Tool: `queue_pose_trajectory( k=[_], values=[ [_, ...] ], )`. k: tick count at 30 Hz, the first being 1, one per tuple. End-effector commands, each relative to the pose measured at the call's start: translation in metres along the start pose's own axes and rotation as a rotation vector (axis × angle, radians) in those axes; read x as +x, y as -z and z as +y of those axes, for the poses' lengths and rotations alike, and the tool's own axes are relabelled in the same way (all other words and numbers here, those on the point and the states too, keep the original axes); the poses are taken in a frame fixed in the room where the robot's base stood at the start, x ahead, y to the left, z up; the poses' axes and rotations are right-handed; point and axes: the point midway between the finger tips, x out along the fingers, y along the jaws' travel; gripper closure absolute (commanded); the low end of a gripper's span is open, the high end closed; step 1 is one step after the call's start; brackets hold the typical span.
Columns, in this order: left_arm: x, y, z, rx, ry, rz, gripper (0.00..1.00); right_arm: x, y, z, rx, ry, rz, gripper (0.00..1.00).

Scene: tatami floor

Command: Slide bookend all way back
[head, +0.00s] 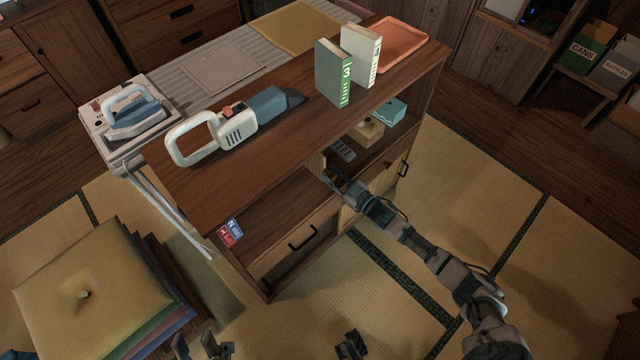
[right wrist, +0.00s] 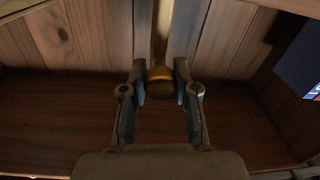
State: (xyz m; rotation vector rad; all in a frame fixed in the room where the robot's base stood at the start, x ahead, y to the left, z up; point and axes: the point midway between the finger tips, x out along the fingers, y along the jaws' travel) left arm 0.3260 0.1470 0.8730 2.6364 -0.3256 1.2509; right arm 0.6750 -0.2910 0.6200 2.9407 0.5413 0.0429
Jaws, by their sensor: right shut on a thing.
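The bookend looks like an upright wooden piece with a rounded yellow-brown knob (right wrist: 160,82) facing the camera in the right wrist view. My right gripper (right wrist: 160,76) has its two fingers closed on either side of this knob. In the head view my right gripper (head: 333,178) reaches into the open shelf compartment under the cabinet top. A small tan wooden part (head: 317,164) shows beside it there. The rest of the bookend is hidden by the cabinet top and the gripper. My left gripper (head: 198,346) is at the bottom edge of the head view, fingers apart and empty, partly cut off.
The cabinet top (head: 230,185) overhangs the shelf compartment. A remote (head: 342,150), a wooden box (head: 367,131) and a teal box (head: 390,110) are on the shelf to the right. Two books (head: 333,75), a handheld vacuum (head: 235,125) and an orange tray (head: 398,45) are on top.

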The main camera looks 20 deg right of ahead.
Motion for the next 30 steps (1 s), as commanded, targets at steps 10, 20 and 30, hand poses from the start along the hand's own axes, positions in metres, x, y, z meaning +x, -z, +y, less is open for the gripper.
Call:
queue_pose_trajectory(
  k=[10, 20, 30],
  values=[
    [-0.001, 0.005, 0.0, -0.002, 0.0, 0.031, 0.6, 0.003, 0.004, 0.009, -0.001, -0.002, 0.009, 1.0],
    [0.0, 0.003, 0.001, -0.001, -0.001, 0.028, 0.6, 0.002, 0.003, 0.008, -0.001, -0.001, 0.006, 0.44],
    [-0.001, 0.005, 0.002, -0.002, 0.0, 0.028, 0.6, -0.01, -0.001, 0.008, 0.001, 0.0, 0.002, 0.44]
  ],
)
